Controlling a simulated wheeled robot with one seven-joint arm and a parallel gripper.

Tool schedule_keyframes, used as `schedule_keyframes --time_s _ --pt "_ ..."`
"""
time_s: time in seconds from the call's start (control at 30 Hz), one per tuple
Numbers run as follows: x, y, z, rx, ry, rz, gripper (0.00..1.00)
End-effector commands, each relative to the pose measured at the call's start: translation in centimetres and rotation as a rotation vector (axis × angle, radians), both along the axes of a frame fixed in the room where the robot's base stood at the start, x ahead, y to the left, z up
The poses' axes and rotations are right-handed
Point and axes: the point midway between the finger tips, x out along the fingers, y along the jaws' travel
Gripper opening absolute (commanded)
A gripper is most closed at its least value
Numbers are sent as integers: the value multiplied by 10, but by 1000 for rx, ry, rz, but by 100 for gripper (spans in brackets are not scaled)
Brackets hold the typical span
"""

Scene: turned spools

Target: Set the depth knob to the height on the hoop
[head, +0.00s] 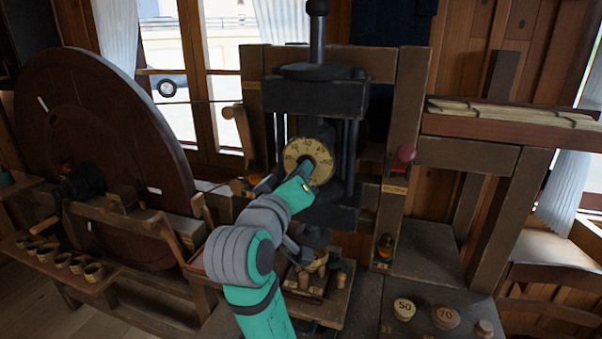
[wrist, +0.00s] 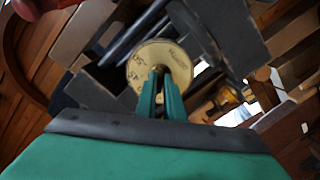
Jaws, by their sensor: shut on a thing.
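The depth knob has a round brass dial (head: 318,149) with dark numbers, on the front of a black press between two posts. My gripper (head: 305,166) reaches up to the dial's middle from below and covers its lower part. In the wrist view the gripper (wrist: 160,76) is shut on the knob at the centre of the dial (wrist: 176,57). The dial's numbers are too small to read surely, and the knob's pointer is hidden. Hoops marked 50 (head: 404,308) and 70 (head: 446,316) lie on the bench at the lower right.
A large dark wooden wheel (head: 95,150) stands at the left, with several small cups (head: 77,265) on a shelf before it. A red-knobbed lever (head: 404,154) is right of the press. A small spool (head: 484,328) stands beside the hoops. Small wooden pieces (head: 303,280) sit below the press.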

Motion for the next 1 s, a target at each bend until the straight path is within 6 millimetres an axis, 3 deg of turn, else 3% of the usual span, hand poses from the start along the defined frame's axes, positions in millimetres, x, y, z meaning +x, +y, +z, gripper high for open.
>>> schedule_keyframes --time_s 0.5,1.0 --pt "1 0 2 -443 139 2 0" --pt "1 1 2 -658 210 2 0"
